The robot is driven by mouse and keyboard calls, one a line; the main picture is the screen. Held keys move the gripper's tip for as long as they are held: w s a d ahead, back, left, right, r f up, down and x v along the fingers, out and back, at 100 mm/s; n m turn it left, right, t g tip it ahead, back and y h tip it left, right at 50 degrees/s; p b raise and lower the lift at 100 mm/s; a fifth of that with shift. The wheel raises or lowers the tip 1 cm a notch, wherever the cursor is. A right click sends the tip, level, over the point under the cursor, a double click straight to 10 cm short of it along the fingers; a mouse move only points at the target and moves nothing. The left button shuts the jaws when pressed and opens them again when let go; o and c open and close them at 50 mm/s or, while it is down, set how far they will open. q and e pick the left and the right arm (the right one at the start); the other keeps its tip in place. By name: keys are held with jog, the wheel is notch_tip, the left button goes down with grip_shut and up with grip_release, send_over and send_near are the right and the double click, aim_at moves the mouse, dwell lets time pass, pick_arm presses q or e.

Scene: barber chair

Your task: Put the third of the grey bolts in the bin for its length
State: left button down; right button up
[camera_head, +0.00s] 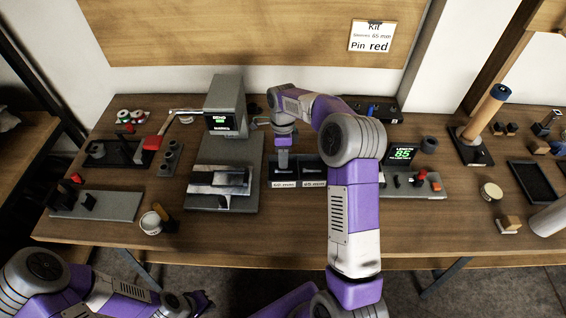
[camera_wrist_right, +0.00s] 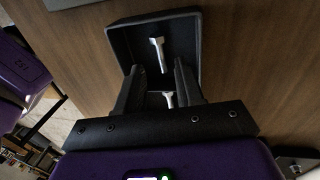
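My right gripper (camera_head: 282,166) points down over the left of two small black bins (camera_head: 270,172), which have white labels on their fronts. In the right wrist view the gripper (camera_wrist_right: 157,75) is open, its two black fingers apart at the mouth of a black bin (camera_wrist_right: 122,38). One grey bolt (camera_wrist_right: 158,55) lies in the bin beyond the fingertips. A second grey bolt (camera_wrist_right: 168,98) shows between the fingers, partly hidden, and does not look gripped. The other bin (camera_head: 314,171) is just to the right. My left gripper (camera_head: 196,301) is low at the front, away from the table; its opening is unclear.
A length gauge (camera_head: 401,153) reading 85 stands right of the bins, behind my right arm. A grey machine with a screen (camera_head: 222,123) stands to their left. An empty-looking black tray (camera_head: 533,181) and a blue-topped cylinder (camera_head: 487,110) are at the right.

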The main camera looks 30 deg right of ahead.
notch_tip(320, 180, up, 8)
jog(key=w+p, duration=0.1)
jog(key=p, duration=0.1)
jog(key=shift+w+d, duration=0.15)
jog(key=shift+d, duration=0.2)
jog(key=shift+f, duration=0.1)
